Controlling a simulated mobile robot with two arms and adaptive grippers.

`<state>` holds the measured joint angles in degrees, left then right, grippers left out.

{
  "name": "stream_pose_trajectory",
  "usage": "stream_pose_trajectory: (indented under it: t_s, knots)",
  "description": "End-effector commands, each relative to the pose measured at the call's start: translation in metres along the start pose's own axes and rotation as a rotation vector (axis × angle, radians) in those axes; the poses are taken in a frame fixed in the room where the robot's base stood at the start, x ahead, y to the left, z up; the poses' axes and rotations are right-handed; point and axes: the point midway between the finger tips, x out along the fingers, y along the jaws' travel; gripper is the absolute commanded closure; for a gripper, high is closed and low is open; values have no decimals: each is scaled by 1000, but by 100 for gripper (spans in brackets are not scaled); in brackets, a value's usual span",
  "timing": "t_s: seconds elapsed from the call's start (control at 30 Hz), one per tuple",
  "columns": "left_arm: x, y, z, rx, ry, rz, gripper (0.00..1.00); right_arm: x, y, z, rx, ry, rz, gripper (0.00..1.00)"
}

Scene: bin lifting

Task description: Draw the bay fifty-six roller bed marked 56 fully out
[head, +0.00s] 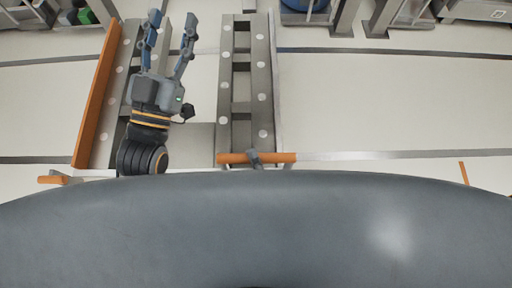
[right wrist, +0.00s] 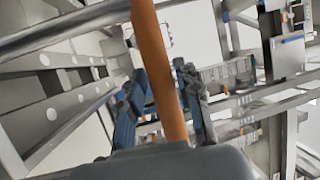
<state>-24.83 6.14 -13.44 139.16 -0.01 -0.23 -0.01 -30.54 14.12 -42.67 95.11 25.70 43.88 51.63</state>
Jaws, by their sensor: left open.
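Two grey roller beds lie side by side in the head view, a left bed (head: 107,135) and a right bed (head: 239,93). The right bed has an orange crossbar handle (head: 272,158) at its near end. No number 56 can be read. My left gripper (head: 174,28) is open and empty above the left bed, fingers pointing away from me. My right gripper (right wrist: 158,92) shows only in the right wrist view. Its blue-grey fingers stand on either side of an orange bar (right wrist: 153,45); whether they grip it is unclear, and which bar it is cannot be told.
An orange rail (head: 97,95) runs along the left bed's outer side. A short orange bar (head: 50,180) shows at lower left. Racks and a blue round object (head: 305,4) stand at the back. The pale floor (head: 400,100) on the right is mostly clear.

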Motion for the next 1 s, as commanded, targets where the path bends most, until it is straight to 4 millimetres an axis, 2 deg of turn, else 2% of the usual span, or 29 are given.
stream_pose_trajectory:
  t_s: [0.3, 0.43, 0.57, 0.8, 1.0]
  knots:
    - [0, 0, -1, 0, 2, 0, 51, 2, -1, -3, -2, 5, -4, 52]
    - [0, 0, -1, 0, 3, 0, 51, -5, 0, -3, -2, 4, -2, 52]
    - [0, 0, -1, 0, 2, 0, 51, -25, 0, -2, -2, 2, 0, 52]
    - [0, 0, -1, 0, 2, 0, 51, -78, 1, -2, -1, 2, 2, 52]
    - [0, 0, -1, 0, 2, 0, 51, -108, 0, -2, -2, 3, -1, 52]
